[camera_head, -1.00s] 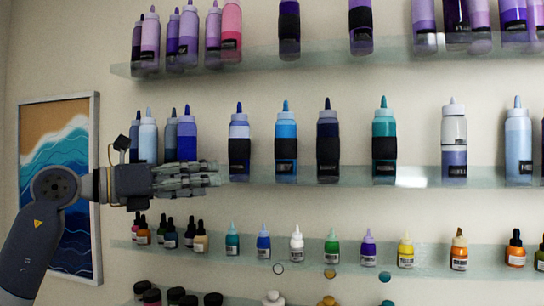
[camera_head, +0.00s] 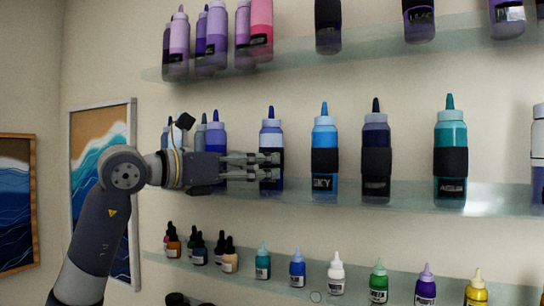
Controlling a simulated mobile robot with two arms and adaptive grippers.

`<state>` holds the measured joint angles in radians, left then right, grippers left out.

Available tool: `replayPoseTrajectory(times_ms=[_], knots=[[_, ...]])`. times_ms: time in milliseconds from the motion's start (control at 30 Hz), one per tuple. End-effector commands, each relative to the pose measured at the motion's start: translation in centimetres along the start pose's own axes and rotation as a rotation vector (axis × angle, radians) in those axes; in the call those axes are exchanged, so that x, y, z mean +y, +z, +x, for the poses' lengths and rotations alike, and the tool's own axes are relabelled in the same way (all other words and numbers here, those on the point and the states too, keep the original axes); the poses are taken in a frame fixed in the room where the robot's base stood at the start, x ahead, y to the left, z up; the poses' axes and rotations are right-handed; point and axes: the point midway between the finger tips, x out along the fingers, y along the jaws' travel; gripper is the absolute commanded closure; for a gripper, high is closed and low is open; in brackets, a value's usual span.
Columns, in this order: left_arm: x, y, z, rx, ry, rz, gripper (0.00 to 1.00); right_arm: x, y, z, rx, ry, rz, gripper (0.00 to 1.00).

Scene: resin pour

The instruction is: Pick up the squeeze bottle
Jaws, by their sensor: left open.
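Several squeeze bottles with pointed caps stand upright on the middle glass shelf. A dark blue bottle with a white collar (camera_head: 271,138) is nearest my left gripper (camera_head: 272,166). The gripper comes in from the left, level, with its fingers open, and overlaps this bottle's lower half. I cannot tell whether it touches the bottle. To the right stand a sky-blue bottle (camera_head: 324,135), a navy bottle (camera_head: 376,137) and a teal bottle (camera_head: 451,133), the last three with black bands. A blue bottle (camera_head: 215,136) is partly hidden behind the gripper. My right gripper is not in view.
The middle shelf (camera_head: 415,195) has small gaps between bottles. An upper shelf (camera_head: 290,47) holds purple and pink bottles. A lower shelf (camera_head: 392,284) holds small dropper bottles. Framed wave pictures (camera_head: 88,130) hang on the left.

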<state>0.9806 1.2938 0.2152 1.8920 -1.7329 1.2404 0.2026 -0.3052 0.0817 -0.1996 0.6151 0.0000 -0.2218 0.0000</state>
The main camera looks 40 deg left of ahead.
Motion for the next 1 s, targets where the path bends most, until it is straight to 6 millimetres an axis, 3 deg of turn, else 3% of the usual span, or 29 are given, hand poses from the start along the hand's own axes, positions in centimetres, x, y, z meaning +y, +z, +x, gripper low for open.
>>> replayPoseTrajectory(times_ms=[100,300,600,867,1000], knots=[[0.3,0.5,1.7,0.003,-0.004,-0.004,0.34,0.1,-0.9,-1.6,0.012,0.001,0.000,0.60],[0.5,0.3,4.1,0.001,-0.003,-0.002,0.34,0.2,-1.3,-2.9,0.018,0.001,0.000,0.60],[0.6,0.1,4.6,0.000,-0.001,0.000,0.34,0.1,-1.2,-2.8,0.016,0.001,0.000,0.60],[0.6,0.1,4.6,0.001,-0.001,-0.001,0.89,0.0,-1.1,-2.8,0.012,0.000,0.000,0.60],[0.6,0.1,4.5,-0.001,-0.001,-0.001,0.89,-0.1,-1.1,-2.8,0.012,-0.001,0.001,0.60]])
